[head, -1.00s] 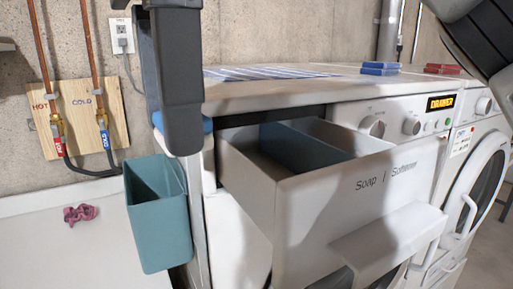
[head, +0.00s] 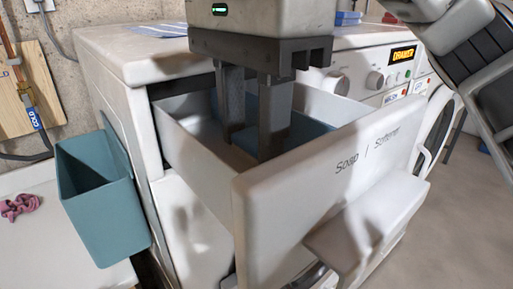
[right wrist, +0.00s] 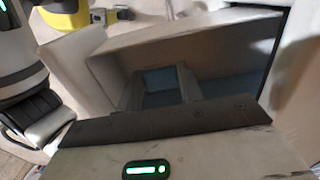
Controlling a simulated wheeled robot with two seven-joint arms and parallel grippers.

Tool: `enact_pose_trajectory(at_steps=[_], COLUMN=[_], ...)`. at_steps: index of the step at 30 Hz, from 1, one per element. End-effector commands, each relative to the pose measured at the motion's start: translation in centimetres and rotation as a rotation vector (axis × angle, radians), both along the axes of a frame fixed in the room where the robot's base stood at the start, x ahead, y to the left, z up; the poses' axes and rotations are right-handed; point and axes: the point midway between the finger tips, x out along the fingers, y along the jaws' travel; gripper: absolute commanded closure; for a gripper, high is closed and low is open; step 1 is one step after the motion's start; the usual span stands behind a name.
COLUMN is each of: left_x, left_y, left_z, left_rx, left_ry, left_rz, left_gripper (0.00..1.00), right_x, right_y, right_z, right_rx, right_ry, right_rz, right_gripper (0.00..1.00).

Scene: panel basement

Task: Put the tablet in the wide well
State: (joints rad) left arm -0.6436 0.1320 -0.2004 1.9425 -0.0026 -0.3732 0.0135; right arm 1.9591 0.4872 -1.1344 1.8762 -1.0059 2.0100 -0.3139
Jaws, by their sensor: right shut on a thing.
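The white drawer (head: 185,135) of the washing machine is pulled out, with "Soap" and "Softener" on its front. A blue divider (head: 308,127) splits it. The wider well (head: 205,120) is on the left, the Soap side. My right gripper (head: 250,145) points down into this well, its fingers below the drawer's rim. It is shut on the tablet (head: 243,139), a blue piece mostly hidden by the fingers. I cannot tell whether the tablet touches the well floor. The right wrist view looks into the drawer (right wrist: 215,50).
A teal bin (head: 100,205) hangs at the washer's left side. The washer top (head: 130,50) carries papers and a blue box (head: 348,18). A pink cloth (head: 20,206) lies at the far left. The drawer walls stand close around the fingers.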

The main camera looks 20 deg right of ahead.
Motion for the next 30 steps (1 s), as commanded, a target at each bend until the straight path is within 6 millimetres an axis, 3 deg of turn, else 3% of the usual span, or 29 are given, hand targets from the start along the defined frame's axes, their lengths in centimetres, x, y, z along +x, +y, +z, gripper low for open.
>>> enact_pose_trajectory(at_steps=[8, 20, 21, 23, 30], left_x=[-0.1, -0.2, -0.2, -0.3, -0.3], left_y=[0.2, 0.1, 0.1, 0.0, -0.1], left_z=[-0.7, -1.0, -0.8, -0.8, -0.7], left_rx=[0.003, 0.000, 0.000, 0.000, -0.002], left_ry=[0.006, 0.007, 0.007, 0.007, 0.005], left_rz=[0.004, 0.001, 0.000, -0.001, -0.004], left_gripper=[0.64, 0.64, 0.64, 0.64, 0.64], right_x=[0.2, 0.2, 0.2, 0.2, 0.2], right_y=[-0.2, -0.1, -0.1, -0.1, -0.1], right_z=[-3.4, -4.1, -3.9, -3.9, -3.9], right_rx=[0.001, 0.002, 0.002, 0.002, 0.002], right_ry=[0.001, 0.000, 0.000, 0.000, 0.000], right_rz=[0.008, 0.007, 0.007, 0.007, 0.007], right_gripper=[0.84, 0.84, 0.54, 0.41, 0.41])
